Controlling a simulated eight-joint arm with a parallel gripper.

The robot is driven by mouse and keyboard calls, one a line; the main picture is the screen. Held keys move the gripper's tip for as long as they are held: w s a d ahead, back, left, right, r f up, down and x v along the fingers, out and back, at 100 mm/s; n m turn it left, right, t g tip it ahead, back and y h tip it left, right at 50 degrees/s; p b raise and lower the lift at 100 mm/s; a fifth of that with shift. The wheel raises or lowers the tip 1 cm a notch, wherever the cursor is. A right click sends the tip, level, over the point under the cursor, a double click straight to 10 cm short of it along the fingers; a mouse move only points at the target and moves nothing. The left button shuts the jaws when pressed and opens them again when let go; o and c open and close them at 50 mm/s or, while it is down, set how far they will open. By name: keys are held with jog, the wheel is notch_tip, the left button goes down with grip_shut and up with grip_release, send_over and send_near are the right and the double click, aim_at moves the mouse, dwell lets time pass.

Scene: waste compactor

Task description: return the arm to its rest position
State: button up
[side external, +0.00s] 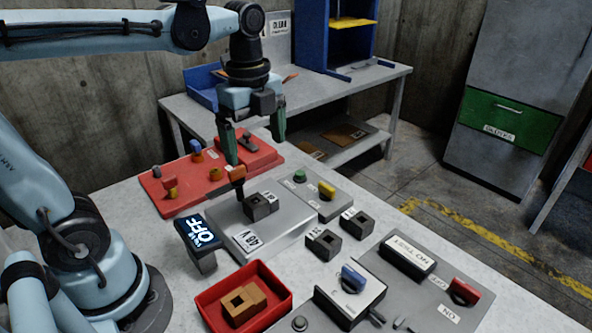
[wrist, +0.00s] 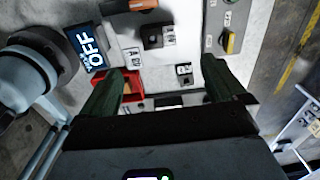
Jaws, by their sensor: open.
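My gripper (side external: 253,147) hangs above the work table with its two green fingers pointing down. The fingers are apart with nothing between them, also in the wrist view (wrist: 160,92). In the side view they are above and behind an orange-topped part (side external: 237,175) that stands at the back of the grey 48 V plate (side external: 275,236). I cannot tell the exact height of the fingertips over the table.
A red panel (side external: 160,190) with knobs lies at the table's back left. A display reading OFF (side external: 203,232), a red tray (side external: 285,283) holding a brown block (side external: 243,303), dark blocks (side external: 323,243) and a grey switch panel (side external: 420,310) stand nearer. A green-drawer cabinet (side external: 510,120) stands back right.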

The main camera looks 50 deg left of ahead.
jog(key=f+n+t, duration=0.1)
jog(key=n, duration=0.3)
jog(key=d+f+n+t, duration=0.1)
jog(key=n+t, duration=0.1)
jog(key=n, duration=0.3)
jog(key=s+f+n+t, duration=0.1)
jog(key=f+n+t, duration=0.1)
jog(key=n, duration=0.2)
jog(key=shift+d+n, duration=0.3)
jog(key=n+t, duration=0.1)
jog(key=n, duration=0.1)
jog(key=f+n+t, duration=0.1)
jog(key=n, duration=0.1)
jog(key=shift+s+d, duration=0.1)
jog(key=shift+d, duration=0.1)
